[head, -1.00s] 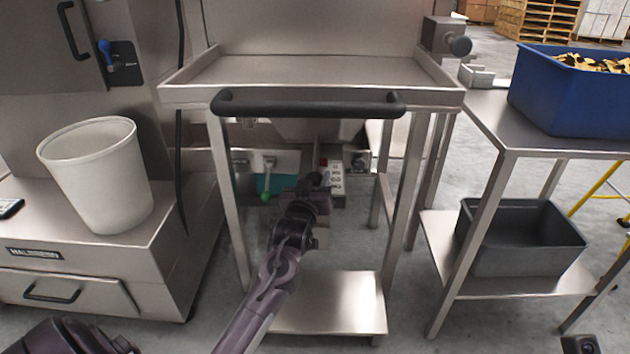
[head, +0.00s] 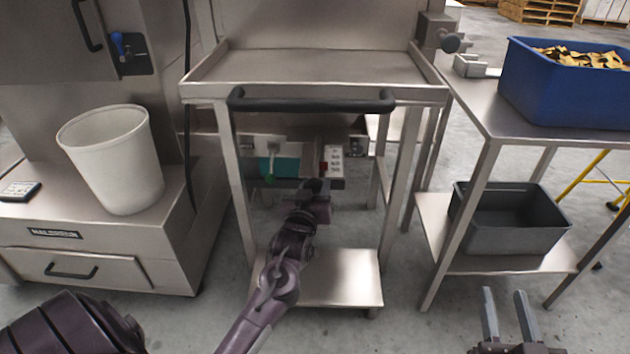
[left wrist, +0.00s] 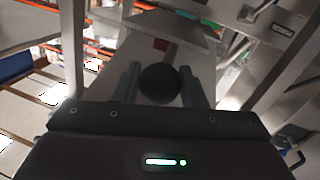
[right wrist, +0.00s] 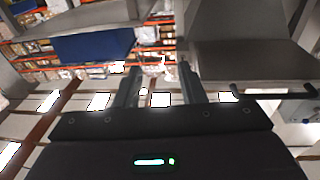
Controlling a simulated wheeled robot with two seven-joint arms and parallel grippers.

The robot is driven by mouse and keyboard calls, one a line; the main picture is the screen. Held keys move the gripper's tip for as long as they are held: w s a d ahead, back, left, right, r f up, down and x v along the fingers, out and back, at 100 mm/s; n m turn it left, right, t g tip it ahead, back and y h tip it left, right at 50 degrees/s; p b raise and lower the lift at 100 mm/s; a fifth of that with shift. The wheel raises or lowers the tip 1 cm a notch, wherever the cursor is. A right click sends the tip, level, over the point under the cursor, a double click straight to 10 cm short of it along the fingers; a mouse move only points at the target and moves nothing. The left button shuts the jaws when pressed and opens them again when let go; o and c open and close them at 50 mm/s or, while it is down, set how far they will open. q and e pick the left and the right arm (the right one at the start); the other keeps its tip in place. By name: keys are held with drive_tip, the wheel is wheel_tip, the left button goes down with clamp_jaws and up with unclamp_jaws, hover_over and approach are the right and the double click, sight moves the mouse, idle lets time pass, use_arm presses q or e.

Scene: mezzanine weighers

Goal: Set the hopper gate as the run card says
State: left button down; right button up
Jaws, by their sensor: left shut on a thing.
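My left gripper (head: 316,188) reaches in under the steel tray of the stand and is shut on a black ball knob (left wrist: 160,83), which sits between its fingers in the left wrist view. Behind the knob is a grey metal part with a red patch (left wrist: 160,45). In the head view the gripper hides the knob. A white marked plate (head: 334,160) is just beyond the gripper; its marks are too small to read. My right gripper (head: 507,320) is open and empty at the lower right; its parted fingers also show in the right wrist view (right wrist: 160,88).
The stand's tray (head: 320,68) has a black front handle (head: 312,104) above my left arm. A white bin (head: 112,160) stands on the machine at left. A blue crate (head: 560,95) and a grey crate (head: 512,222) are on the right table. Floor is clear between stand and table.

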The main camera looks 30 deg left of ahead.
use_arm(q)
drive_tip(key=shift+d+f, duration=0.15)
drive_tip(key=shift+f, duration=0.1)
use_arm(e)
drive_tip(key=shift+f+g, duration=0.4)
drive_tip(key=shift+f, duration=0.45)
use_arm(q)
drive_tip(key=c, duration=1.2)
unclamp_jaws()
drive_tip(key=shift+s, duration=0.1)
drive_tip(key=shift+o, duration=1.4)
drive_tip(key=shift+s+r, duration=0.1)
drive_tip(key=shift+r, duration=0.1)
use_arm(e)
drive_tip(key=shift+s+r, duration=0.1)
drive_tip(key=shift+s, duration=0.05)
